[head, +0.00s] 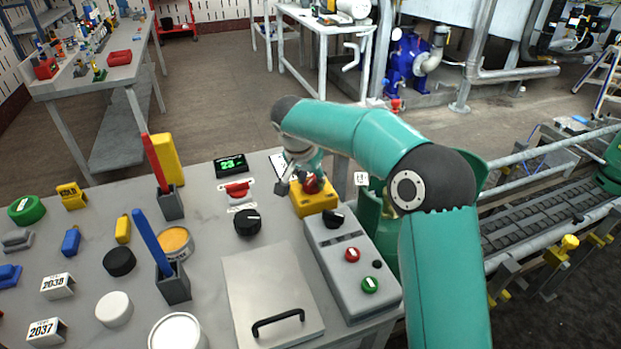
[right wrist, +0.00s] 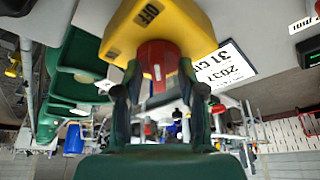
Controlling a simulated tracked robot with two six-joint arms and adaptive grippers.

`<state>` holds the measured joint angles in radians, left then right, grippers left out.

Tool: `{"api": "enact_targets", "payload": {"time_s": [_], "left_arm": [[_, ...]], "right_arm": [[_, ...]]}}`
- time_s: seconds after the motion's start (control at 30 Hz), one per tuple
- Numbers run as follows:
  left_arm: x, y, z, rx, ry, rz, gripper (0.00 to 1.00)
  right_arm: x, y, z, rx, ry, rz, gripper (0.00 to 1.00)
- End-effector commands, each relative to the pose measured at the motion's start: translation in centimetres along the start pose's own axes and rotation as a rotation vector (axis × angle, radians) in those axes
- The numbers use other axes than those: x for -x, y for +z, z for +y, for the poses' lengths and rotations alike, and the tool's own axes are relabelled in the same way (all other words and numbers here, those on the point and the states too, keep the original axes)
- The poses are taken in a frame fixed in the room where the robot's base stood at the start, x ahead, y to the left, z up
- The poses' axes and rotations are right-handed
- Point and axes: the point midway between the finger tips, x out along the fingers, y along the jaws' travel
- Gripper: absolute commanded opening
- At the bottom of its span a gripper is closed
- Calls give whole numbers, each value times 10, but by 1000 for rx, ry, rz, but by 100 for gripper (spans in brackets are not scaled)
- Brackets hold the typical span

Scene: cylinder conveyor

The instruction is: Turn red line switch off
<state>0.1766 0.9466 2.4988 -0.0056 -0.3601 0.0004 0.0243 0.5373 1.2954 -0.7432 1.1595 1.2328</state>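A yellow switch box (head: 313,204) with a red knob (head: 313,186) on top stands at the back of the grey table, near its right side. My right gripper (head: 298,184) is down at the knob. In the right wrist view its dark fingers (right wrist: 160,85) stand on both sides of the knob, close against it; I cannot tell whether they press on it. My left gripper is not in view.
A grey box with red and green buttons (head: 350,268) stands just in front of the switch box. A black dial (head: 247,222) and red rocker switch (head: 237,190) are to the left. A red lever (head: 154,161) stands farther left. A conveyor (head: 545,190) runs at right.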

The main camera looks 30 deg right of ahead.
Motion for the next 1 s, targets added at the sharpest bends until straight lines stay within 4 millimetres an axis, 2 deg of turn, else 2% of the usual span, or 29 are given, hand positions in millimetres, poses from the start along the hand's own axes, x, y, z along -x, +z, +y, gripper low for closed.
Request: {"api": "enact_targets", "payload": {"time_s": [0.17,0.33,0.8,1.0], "left_arm": [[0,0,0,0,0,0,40],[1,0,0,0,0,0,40],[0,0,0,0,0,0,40],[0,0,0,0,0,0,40]], "right_arm": [[1,0,0,1,1,0,40],[13,0,0,1,-1,2,40],[99,0,-2,2,-2,1,40],[117,0,-1,1,0,0,40]]}}
